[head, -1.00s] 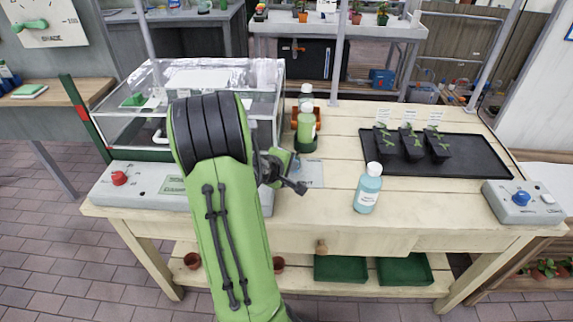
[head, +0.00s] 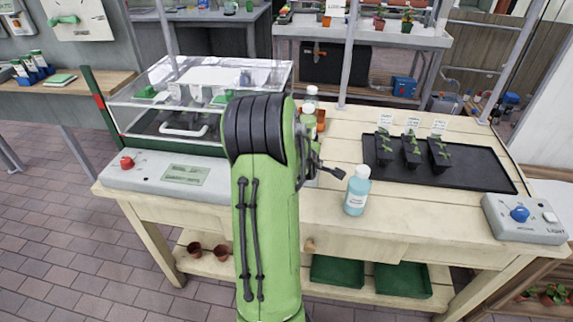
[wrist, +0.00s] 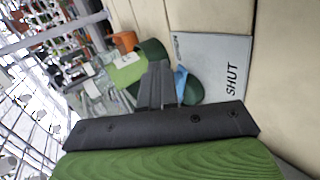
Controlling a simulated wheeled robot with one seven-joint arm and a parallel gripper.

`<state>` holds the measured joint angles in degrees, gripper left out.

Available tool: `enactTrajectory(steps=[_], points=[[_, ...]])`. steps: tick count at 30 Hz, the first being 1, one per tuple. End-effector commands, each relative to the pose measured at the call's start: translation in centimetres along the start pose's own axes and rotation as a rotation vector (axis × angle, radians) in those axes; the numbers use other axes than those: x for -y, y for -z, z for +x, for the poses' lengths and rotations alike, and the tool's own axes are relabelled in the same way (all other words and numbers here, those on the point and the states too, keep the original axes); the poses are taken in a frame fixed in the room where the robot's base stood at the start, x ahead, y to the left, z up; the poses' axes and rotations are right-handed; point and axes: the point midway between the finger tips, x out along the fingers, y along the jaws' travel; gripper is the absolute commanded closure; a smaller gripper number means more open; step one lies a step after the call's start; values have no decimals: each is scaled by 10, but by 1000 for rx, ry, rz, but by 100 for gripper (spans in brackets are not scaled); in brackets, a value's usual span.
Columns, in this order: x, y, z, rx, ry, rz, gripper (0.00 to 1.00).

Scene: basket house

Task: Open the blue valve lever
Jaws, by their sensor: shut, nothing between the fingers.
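The blue valve lever (wrist: 181,82) shows in the wrist view as a small blue piece just right of my fingers, partly hidden by them. It sits beside a grey plate (wrist: 218,70) marked "SHUT". My gripper (wrist: 158,75) is shut and empty, its fingertips close to the lever; I cannot tell whether they touch it. In the head view my arm hides the lever, and the dark tip of my gripper (head: 338,172) shows over the bench at the arm's right side.
A blue-labelled bottle (head: 357,190) stands on the wooden bench (head: 410,215) right of my arm. A clear-lidded box (head: 150,105) is at the left. A black tray (head: 480,170) with seedlings and a grey control box (head: 518,232) are at the right.

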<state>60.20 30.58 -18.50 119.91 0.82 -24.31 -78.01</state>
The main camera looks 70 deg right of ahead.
Motion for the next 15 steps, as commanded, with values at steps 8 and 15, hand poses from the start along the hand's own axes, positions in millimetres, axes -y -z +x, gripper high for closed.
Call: enactTrajectory(steps=[8,15], points=[[-9,-1,16,0,0,2,100],[-14,-4,22,1,1,2,100]])
